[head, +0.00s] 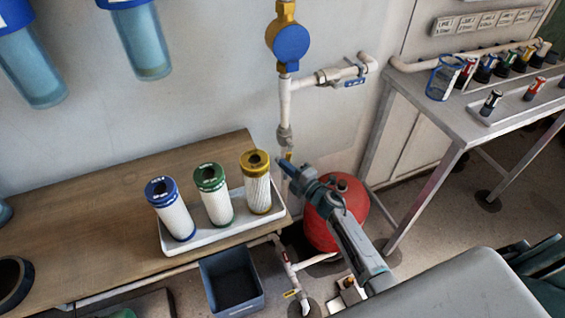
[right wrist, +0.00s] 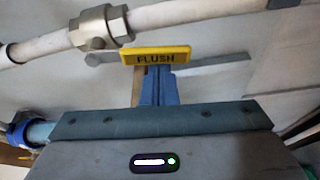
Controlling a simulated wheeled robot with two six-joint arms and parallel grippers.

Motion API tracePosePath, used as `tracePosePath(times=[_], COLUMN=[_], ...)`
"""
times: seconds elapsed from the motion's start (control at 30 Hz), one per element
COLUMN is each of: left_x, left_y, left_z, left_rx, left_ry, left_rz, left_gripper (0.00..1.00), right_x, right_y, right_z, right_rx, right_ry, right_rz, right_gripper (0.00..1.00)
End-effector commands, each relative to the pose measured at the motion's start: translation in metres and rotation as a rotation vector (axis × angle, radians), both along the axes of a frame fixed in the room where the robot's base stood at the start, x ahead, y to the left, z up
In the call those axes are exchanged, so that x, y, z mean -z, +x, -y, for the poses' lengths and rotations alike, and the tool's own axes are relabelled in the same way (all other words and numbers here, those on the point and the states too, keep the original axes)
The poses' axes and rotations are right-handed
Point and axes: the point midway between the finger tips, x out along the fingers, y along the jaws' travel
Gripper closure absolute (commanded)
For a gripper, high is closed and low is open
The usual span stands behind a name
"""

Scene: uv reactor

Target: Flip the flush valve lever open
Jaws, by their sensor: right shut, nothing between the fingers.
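The flush valve (right wrist: 103,28) is a metal body on a white pipe in the right wrist view. A yellow tag reading FLUSH (right wrist: 156,54) sits beside it on the lever (right wrist: 100,59), a grey bar mostly hidden behind the tag. In the head view the valve (head: 285,136) is on the vertical white pipe, with the yellow tag (head: 289,156) just below it. My right gripper (head: 287,168) is shut and empty. Its blue fingertips (right wrist: 157,75) are right at the lower edge of the tag; I cannot tell whether they touch. My left gripper is not in view.
A red tank (head: 352,200) stands behind my right forearm. A wooden bench (head: 100,215) with a white tray (head: 205,236) of three filter cartridges is at the left. A metal table (head: 425,95) is at the right.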

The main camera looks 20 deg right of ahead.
Motion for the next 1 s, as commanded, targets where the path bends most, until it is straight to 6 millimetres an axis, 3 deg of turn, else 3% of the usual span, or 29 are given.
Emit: tracePosePath(times=[0.4, 1.0], left_x=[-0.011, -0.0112], left_y=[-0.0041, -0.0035], left_z=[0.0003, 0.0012], left_rx=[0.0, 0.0], left_ry=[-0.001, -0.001], left_rz=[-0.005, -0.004], left_gripper=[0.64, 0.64], right_x=[0.0027, 0.0031], right_y=[0.0007, 0.0007], right_z=[0.0112, 0.0123], right_rx=[0.002, 0.002], right_ry=[-0.16, -0.174], right_rz=[0.004, 0.006], right_gripper=[1.0, 1.0])
